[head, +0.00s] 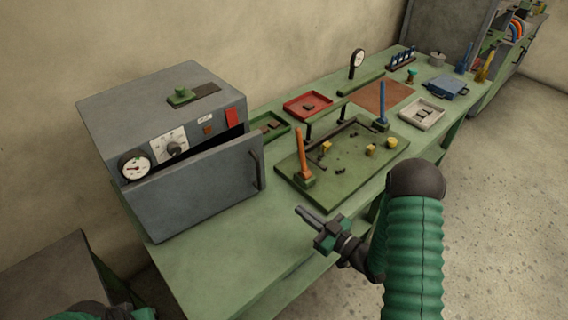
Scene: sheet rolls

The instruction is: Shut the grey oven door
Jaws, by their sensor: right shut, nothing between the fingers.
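The grey oven (160,105) stands at the left end of the green bench, with a gauge and dial on its front. Its grey door (195,188) is hinged at the left side and stands partly open, with a dark gap along its top. A dark handle (256,169) is at the door's right edge. My right gripper (304,214) is shut and empty, over the bench's front edge, to the right of the door and apart from it. Part of my left arm shows at the bottom left; its gripper cannot be made out.
On the green bench (215,265), a green board (330,195) with an orange post, a blue post and small parts lies right of the oven. A red tray (307,105) and a white tray (422,113) lie farther back. The bench in front of the door is clear.

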